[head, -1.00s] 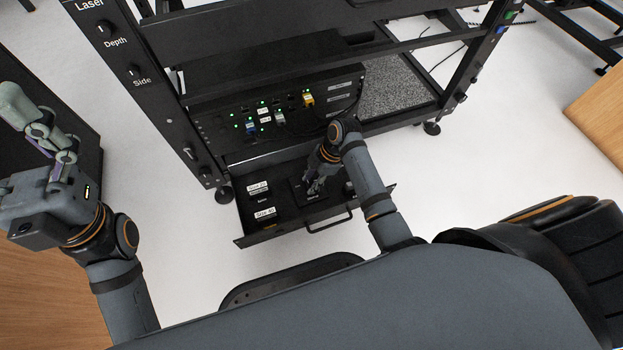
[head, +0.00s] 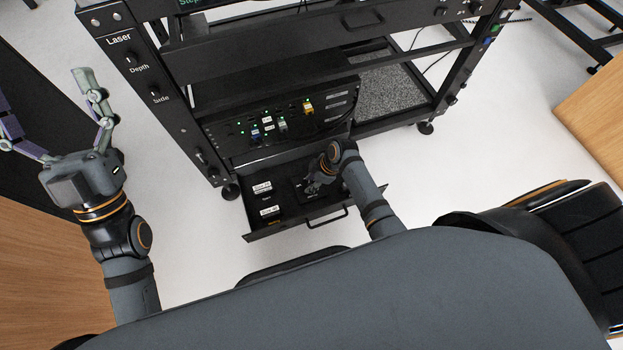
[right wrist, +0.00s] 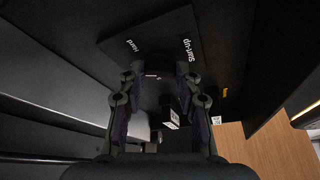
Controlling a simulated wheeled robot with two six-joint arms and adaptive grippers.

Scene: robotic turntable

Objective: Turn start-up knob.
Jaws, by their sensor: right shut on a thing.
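In the head view my right gripper (head: 313,187) is small and dark above the drawer. My left gripper (head: 42,100) is up at the left, away from the drawer, with its fingers spread and empty.
The black rack (head: 176,125) stands over the drawer, with "Laser" Depth and Side knobs on its left post. A unit with lit ports and plugs (head: 270,125) sits just above the drawer. Labelled blocks (head: 262,188) lie left in the drawer.

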